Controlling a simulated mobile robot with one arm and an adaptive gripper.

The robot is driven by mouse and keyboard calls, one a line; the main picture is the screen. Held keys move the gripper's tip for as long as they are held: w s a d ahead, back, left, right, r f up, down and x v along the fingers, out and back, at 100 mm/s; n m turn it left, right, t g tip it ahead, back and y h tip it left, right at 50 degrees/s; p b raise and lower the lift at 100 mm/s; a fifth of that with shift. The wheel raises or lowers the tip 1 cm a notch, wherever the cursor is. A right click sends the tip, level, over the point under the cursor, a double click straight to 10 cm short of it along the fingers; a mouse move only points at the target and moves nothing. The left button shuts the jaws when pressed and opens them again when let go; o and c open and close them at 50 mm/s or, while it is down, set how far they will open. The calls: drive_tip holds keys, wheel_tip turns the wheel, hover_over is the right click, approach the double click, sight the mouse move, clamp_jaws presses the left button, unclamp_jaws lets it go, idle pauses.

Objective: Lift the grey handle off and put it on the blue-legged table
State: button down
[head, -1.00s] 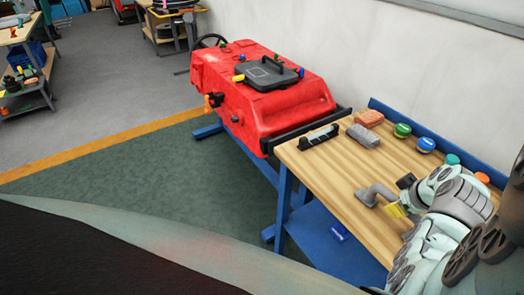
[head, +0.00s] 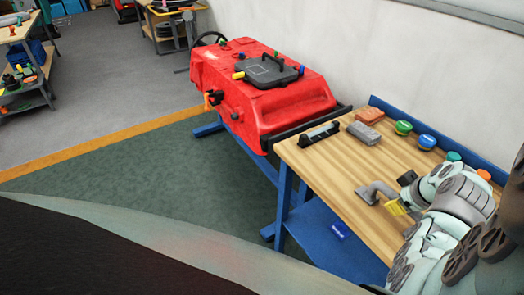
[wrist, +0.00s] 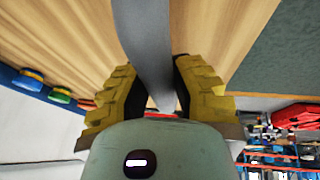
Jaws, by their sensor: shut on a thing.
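The grey handle (head: 376,192) is at the front part of the blue-legged table's wooden top (head: 340,170), with its bent end to the left of my gripper. My gripper (head: 398,205) is low over this table, its yellow fingers around the handle. In the wrist view the yellow fingers of my gripper (wrist: 160,95) are shut on the grey handle (wrist: 147,35), which runs between them toward the wooden top. Whether the handle touches the wood or hangs just above it, I cannot tell.
A black-and-grey holder (head: 320,135), a grey block (head: 363,132), a reddish block (head: 370,116), a green lid (head: 403,127) and a blue lid (head: 426,141) lie along the back. A red tank (head: 265,90) with a black lid stands beyond. The table's front left is clear.

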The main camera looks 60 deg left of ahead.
drive_tip(key=shift+a, duration=0.1)
drive_tip(key=shift+c, duration=1.1)
unclamp_jaws()
drive_tip(key=shift+r, duration=0.1)
drive_tip(key=shift+p+v, duration=0.5)
drive_tip(key=shift+v, duration=1.7)
drive_tip(key=shift+r+p, duration=0.6)
drive_tip(key=shift+r, duration=1.9)
